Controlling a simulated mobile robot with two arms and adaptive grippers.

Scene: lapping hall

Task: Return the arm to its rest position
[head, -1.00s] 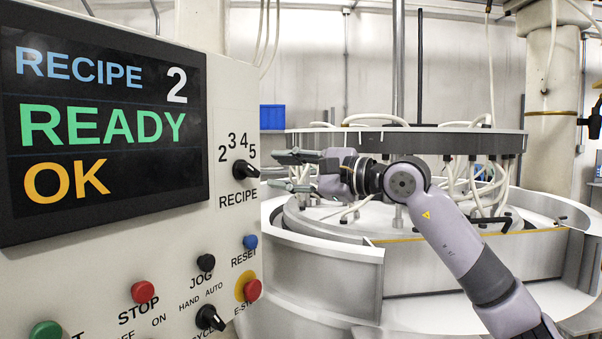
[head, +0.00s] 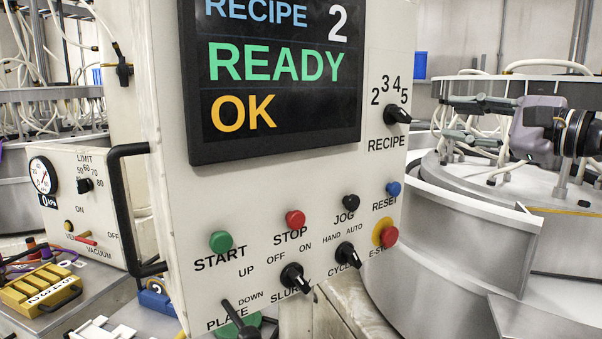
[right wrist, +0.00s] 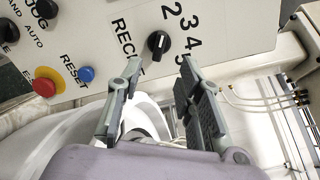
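My right gripper (head: 468,120) is at the right of the head view, its two fingers spread apart with nothing between them. Its fingertips point left toward the control panel and stand apart from the black recipe knob (head: 397,114). The right wrist view shows the same open fingers (right wrist: 160,75) with the recipe knob (right wrist: 158,44) beyond them. The panel display (head: 275,75) reads RECIPE 2, READY, OK. Most of my right arm is cut off by the picture's right edge. My left gripper is not in view.
The control panel (head: 345,240) carries a green start button (head: 221,242), a red stop button (head: 295,219), an emergency stop (head: 388,235) and several knobs. The round lapping machine (head: 440,240) stands behind my right gripper. A vacuum box (head: 75,215) and yellow block (head: 40,290) are at left.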

